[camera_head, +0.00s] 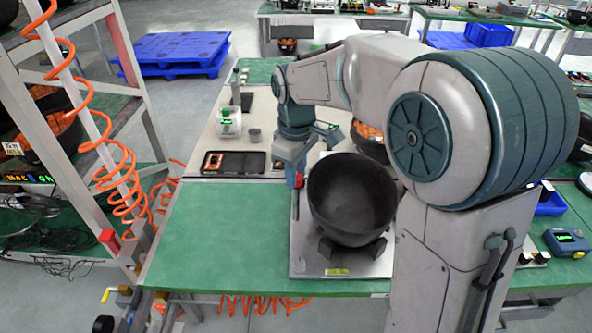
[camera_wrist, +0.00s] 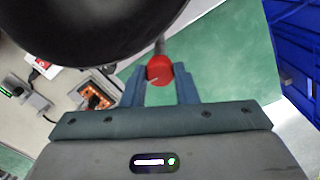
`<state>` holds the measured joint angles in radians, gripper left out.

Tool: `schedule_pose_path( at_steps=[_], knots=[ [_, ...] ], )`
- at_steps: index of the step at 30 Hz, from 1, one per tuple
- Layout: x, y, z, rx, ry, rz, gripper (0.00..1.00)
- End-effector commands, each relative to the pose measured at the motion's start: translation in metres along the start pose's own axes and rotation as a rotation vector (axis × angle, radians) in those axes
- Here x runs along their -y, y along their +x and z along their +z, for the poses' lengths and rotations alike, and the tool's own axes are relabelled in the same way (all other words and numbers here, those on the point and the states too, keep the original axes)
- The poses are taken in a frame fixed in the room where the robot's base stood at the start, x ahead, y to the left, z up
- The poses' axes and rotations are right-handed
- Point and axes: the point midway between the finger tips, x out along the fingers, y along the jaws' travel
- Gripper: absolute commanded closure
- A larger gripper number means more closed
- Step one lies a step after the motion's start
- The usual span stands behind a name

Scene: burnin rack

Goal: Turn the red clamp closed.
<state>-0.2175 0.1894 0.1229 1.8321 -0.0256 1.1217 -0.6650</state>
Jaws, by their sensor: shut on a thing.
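The red clamp (camera_wrist: 159,69) shows in the wrist view between the tips of my gripper (camera_wrist: 160,88). The fingers stand on both sides of its red knob and are shut on it. In the head view my gripper (camera_head: 296,178) points down at the left side of the black bowl-shaped part, and only a small bit of red shows beside the fingers. The black bowl (camera_head: 352,196) sits on a pale base plate (camera_head: 308,262) with dark blocks under it. Its dark wall (camera_wrist: 85,25) fills the top left of the wrist view, close to the clamp.
A black tray (camera_head: 250,163) with an orange-lit device lies left of my gripper. The green mat (camera_head: 215,235) at front left is clear. A frame with coiled orange hoses (camera_head: 120,180) stands left.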

Motion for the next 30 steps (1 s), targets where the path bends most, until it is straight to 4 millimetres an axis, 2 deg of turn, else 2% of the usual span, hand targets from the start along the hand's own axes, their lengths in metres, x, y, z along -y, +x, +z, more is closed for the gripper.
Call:
schedule_pose_path(
  at_steps=[11, 30],
  knots=[
    [0.0002, -0.0013, -0.0001, 0.001, 0.202, 0.0, 0.96],
    [0.0, -0.0017, -0.0006, -0.002, 0.806, 0.001, 0.96]
  ],
)
